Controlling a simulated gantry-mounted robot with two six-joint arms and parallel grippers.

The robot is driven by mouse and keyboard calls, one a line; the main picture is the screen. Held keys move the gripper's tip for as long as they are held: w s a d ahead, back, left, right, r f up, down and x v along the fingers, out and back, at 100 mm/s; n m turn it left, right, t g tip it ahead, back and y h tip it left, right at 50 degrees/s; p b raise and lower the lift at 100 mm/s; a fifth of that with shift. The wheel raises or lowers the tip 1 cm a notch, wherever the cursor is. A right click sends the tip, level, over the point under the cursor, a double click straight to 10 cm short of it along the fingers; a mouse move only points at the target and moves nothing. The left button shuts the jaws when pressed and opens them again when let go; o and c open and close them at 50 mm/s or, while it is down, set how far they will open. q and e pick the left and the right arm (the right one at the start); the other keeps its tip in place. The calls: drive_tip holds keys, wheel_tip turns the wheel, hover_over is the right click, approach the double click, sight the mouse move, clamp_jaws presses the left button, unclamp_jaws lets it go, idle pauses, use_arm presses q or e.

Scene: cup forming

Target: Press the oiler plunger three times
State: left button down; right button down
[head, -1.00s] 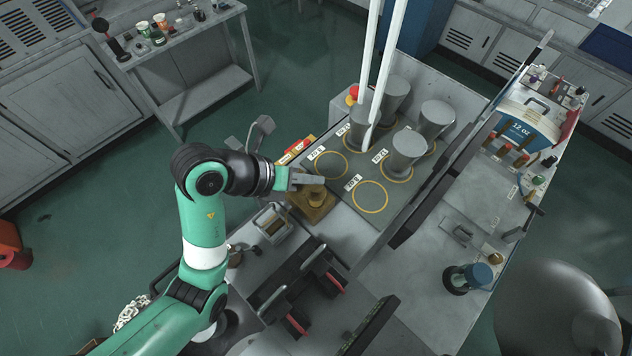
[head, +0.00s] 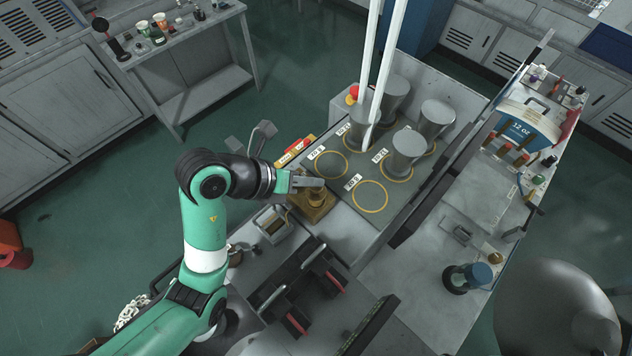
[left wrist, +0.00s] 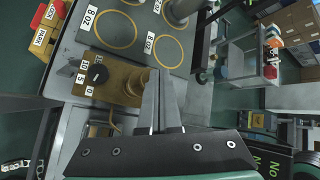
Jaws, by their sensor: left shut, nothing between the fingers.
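The oiler is a brass block (head: 322,212) with a round brass plunger (head: 317,197) on top, at the middle of the head view. In the left wrist view the oiler block (left wrist: 115,82) carries a black dial with number labels, and the plunger (left wrist: 132,86) shows just left of the fingers. My left gripper (head: 321,183) is shut and empty, its fingertips over or right beside the plunger. Its closed fingers also show in the left wrist view (left wrist: 160,76). I cannot tell whether they touch the plunger. My right gripper is not in view.
A red emergency button (head: 353,93) and red and yellow lock box (head: 297,151) are nearby. Black rails with red ends (head: 300,322) lie in front.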

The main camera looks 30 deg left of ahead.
sight(312, 188)
use_arm(q)
drive_tip(key=shift+f, duration=0.75)
idle(0.3)
drive_tip(key=shift+r, duration=0.15)
drive_tip(key=shift+r+p, duration=1.25)
drive_tip(key=shift+p, duration=0.2)
drive_tip(key=shift+r, duration=0.1)
wheel_tip(312, 188, up, 3)
drive_tip(key=p, duration=0.3)
drive_tip(key=shift+r, duration=0.9)
idle(1.4)
